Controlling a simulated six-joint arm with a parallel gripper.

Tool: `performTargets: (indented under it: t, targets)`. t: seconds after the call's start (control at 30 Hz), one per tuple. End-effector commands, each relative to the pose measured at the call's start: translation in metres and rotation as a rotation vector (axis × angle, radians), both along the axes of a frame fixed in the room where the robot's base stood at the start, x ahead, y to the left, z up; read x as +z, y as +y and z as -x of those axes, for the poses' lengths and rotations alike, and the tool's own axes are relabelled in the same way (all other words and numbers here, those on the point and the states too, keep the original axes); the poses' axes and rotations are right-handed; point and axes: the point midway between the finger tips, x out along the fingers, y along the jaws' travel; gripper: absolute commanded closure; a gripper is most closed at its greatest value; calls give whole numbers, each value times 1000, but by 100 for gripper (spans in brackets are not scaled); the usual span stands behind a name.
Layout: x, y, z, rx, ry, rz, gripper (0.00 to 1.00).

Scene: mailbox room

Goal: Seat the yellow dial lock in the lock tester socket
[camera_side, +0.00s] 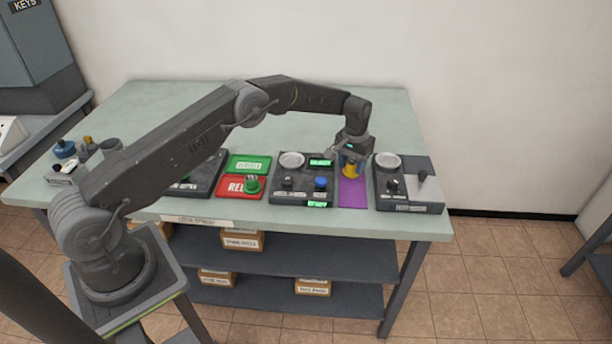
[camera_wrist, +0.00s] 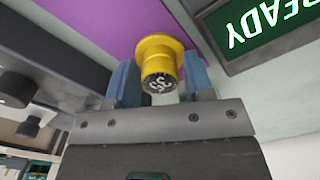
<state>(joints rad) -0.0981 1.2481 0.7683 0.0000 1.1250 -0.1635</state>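The yellow dial lock (camera_side: 350,171) is at the purple mat (camera_side: 353,195), between the two dark benchtop units. In the wrist view the lock (camera_wrist: 158,62) shows its wide yellow flange and a dark marked face, with a finger on each side. My gripper (camera_side: 351,165) points down around the lock. The fingers stand very close to the lock's sides, but I cannot tell whether they press on it. I cannot tell whether the lock rests on the mat or hangs just above it. No label clearly identifies the tester socket.
Left of the mat is a dark unit (camera_side: 303,197) with green displays, black and blue knobs and a pale round dish. Right of it is another dark unit (camera_side: 410,207) with knobs and a dish. Red (camera_side: 232,191) and green (camera_side: 247,163) trays lie farther left. The table's back is clear.

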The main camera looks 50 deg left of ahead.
Motion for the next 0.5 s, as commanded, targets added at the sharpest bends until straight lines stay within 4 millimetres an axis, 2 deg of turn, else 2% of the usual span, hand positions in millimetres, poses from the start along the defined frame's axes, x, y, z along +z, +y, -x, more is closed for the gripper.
performTargets:
  t: [0.03, 0.37, 0.5]
  targets:
    - [0, 0, 0, 0, 0, 0, 57]
    - [0, 0, 0, 0, 0, 0, 88]
    - [2, 0, 0, 0, -1, 0, 88]
